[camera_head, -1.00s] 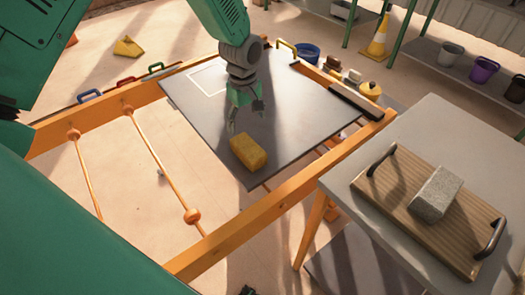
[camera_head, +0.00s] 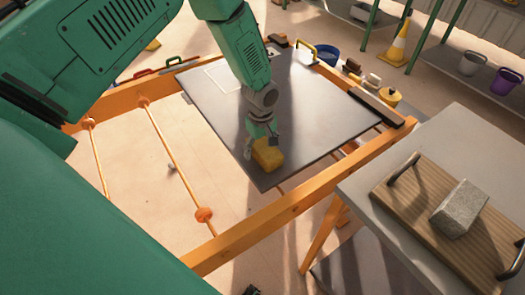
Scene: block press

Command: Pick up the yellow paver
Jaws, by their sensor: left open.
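The yellow paver (camera_head: 268,157) lies on the dark plate (camera_head: 325,110) near its front corner. My left gripper (camera_head: 263,147) points down at the paver from above, with its fingers around the paver's upper part. The fingers are open. Whether they touch the paver cannot be made out. My right gripper is not in view.
An orange frame (camera_head: 270,219) surrounds the plate. At the right, a grey table (camera_head: 445,135) bears a wooden tray (camera_head: 412,205) with black handles and a grey block (camera_head: 460,208). A blue bucket (camera_head: 326,54) and a traffic cone (camera_head: 397,45) stand behind.

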